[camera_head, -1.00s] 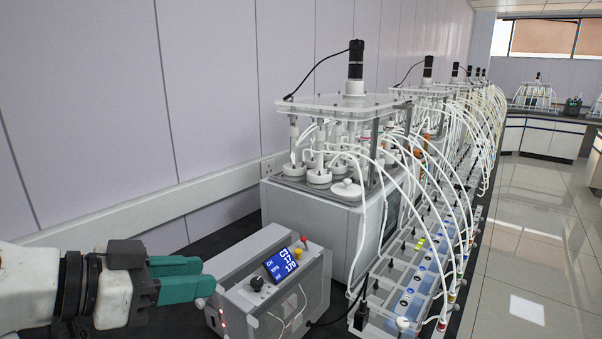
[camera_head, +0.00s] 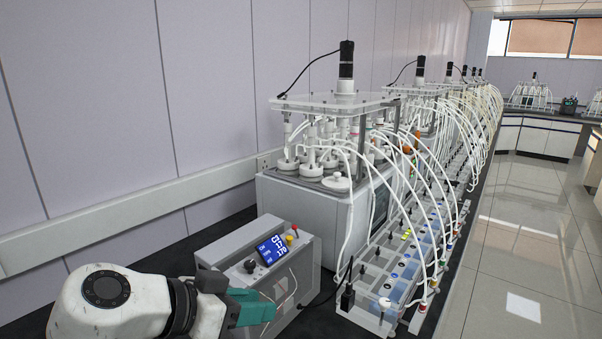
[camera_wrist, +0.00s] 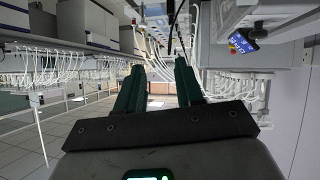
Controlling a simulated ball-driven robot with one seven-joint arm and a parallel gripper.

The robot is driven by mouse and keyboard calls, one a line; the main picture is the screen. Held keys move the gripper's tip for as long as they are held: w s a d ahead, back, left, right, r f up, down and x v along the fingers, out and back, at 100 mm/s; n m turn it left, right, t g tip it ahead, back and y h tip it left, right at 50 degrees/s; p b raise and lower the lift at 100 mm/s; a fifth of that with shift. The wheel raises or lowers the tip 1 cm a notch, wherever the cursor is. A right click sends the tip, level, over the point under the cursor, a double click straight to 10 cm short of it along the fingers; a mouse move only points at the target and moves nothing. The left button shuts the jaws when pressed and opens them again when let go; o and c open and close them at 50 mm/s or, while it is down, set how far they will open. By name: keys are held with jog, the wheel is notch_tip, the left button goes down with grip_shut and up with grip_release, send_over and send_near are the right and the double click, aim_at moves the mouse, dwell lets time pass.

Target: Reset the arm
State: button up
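My gripper (camera_head: 254,307) has teal fingers and is in the lower left of the head view, in front of the grey control box (camera_head: 226,247). It overlaps the box's lower front in the picture; I cannot tell if they touch. In the wrist view my gripper (camera_wrist: 158,72) has its two fingers apart with nothing between them. The box carries a lit blue display (camera_head: 271,250), a black knob (camera_head: 250,266) and small yellow and red buttons.
A reactor unit (camera_head: 300,215) with white bottles and a clear top plate stands behind the box. White tubes (camera_head: 440,150) arch to a long row of clear-framed bottles (camera_head: 385,285). A wall (camera_head: 90,110) closes the left; tiled floor (camera_head: 530,240) is open at right.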

jog(key=s+d+f+n+g+y, duration=0.1)
jog(key=d+f, duration=0.6)
jog(key=d, duration=0.1)
jog(key=s+d+f+n+y, duration=0.2)
jog(key=d+f, duration=0.5)
jog(key=d, duration=0.1)
jog(key=s+d+f+n+g+y, duration=0.1)
jog(key=d+f+n, duration=0.1)
jog(key=d+f, duration=0.5)
jog(key=shift+s+d+f+g+y, duration=0.15)
jog(key=shift+d+f, duration=0.05)
jog(key=shift+d, duration=0.2)
jog(key=shift+s+d+f+g+y, duration=0.15)
jog(key=shift+d, duration=0.2)
jog(key=s+d+f+n+y, duration=0.2)
jog(key=s+d, duration=0.3)
jog(key=s, duration=0.3)
jog(key=s+d+f+n+y, duration=0.1)
jog(key=s+d+f+y, duration=0.2)
jog(key=s, duration=0.5)
jog(key=s+d+f+g+b, duration=0.2)
jog(key=s+f+b, duration=0.4)
jog(key=s+f, duration=0.5)
jog(key=shift+d+f+g+h, duration=0.25)
jog(key=shift+g+h, duration=0.05)
jog(key=shift+g, duration=0.6)
